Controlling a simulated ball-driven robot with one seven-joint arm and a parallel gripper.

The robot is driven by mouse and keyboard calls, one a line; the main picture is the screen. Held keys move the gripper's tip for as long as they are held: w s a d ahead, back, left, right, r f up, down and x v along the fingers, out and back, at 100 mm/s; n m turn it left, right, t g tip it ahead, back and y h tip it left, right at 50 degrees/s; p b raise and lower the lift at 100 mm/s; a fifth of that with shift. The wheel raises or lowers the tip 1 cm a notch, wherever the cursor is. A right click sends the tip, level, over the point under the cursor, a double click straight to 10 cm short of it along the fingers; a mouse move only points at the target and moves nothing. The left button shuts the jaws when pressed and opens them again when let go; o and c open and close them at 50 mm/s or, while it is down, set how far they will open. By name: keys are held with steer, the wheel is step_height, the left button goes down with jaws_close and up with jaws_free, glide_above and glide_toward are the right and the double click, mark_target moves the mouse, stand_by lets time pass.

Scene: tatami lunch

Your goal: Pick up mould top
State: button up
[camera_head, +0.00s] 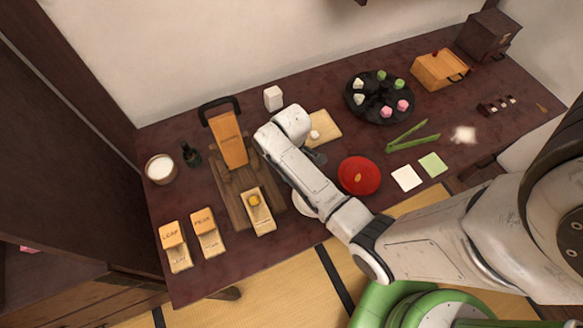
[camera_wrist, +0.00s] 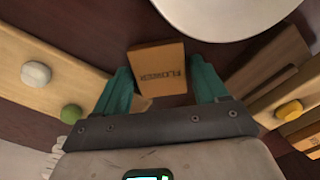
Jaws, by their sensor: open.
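A square tan block marked FLOWER (camera_wrist: 158,66), which looks like a mould top, lies on the dark table in the wrist view. My gripper (camera_wrist: 162,82) is open, with one teal finger at each side of the block. I cannot tell whether the fingers touch it. In the head view my arm hides the gripper and this block. Two similar mould tops, marked LEAF (camera_head: 171,234) and PEAK (camera_head: 203,220), sit on pale bases at the table's left front. A pale tray with a yellow piece (camera_head: 254,201) lies on the brown board.
A white plate (camera_wrist: 225,14) lies beside the FLOWER block. A pale board (camera_wrist: 70,85) with white and green balls is at left in the wrist view. A slanted orange press (camera_head: 229,140), a red round item (camera_head: 358,175) and a black sweets plate (camera_head: 377,116) stand around my arm.

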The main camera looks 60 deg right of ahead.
steer(key=c, duration=0.8)
steer(key=shift+r, duration=0.1)
